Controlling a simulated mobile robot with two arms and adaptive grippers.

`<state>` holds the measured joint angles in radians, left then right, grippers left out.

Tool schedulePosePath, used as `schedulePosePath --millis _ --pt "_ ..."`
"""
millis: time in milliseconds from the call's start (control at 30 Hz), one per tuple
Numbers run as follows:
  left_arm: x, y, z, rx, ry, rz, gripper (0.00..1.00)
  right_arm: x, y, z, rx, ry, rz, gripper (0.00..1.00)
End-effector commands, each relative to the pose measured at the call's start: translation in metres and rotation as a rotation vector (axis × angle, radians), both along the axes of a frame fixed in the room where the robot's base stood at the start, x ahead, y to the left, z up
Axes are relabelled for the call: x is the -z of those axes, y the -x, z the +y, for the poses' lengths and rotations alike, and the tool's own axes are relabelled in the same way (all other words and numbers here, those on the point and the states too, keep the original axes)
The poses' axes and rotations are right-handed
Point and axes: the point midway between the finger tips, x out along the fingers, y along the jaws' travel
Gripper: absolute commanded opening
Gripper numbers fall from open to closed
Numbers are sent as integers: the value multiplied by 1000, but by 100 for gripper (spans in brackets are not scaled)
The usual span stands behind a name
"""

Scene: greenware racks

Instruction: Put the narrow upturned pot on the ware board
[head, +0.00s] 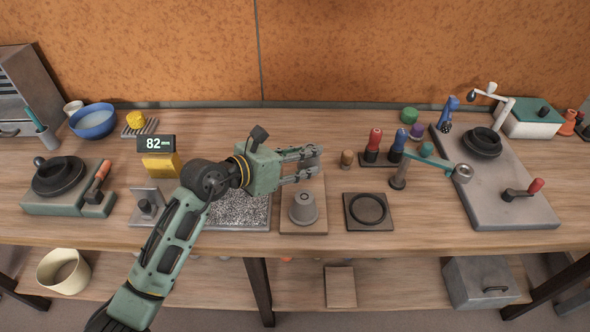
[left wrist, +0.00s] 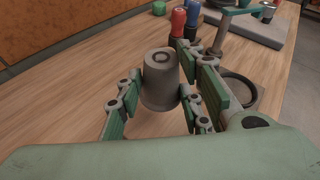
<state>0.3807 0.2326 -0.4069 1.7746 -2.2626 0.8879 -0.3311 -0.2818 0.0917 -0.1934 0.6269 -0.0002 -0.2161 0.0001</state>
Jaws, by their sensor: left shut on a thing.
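The narrow upturned pot (left wrist: 160,82) is grey, with a ring on its upper end. It stands between the fingers of my left gripper (left wrist: 158,105) in the left wrist view, and the gripper is shut on it. In the head view my left gripper (head: 305,163) points right, near the back edge of a brown board (head: 303,228), and its fingers partly hide the held pot. This board looks like the ware board. A wider upturned grey pot (head: 303,208) sits on it. I cannot tell whether the held pot touches anything below. My right gripper is not in view.
A dark square tile with a ring (head: 368,225) lies right of the board, and a speckled slab (head: 235,212) lies left. Behind to the right are a small brown knob (head: 347,159), red and blue handles (head: 374,142) and a teal-armed stand (head: 398,178).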

Motion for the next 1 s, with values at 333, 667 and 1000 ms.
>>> schedulePosePath --millis 333,667,1000 --pt "31 -2 15 -1 3 4 0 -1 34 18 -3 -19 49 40" --pt "49 -3 15 1 3 -2 0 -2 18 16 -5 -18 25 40" --pt "52 -3 15 1 1 0 45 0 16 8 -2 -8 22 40"
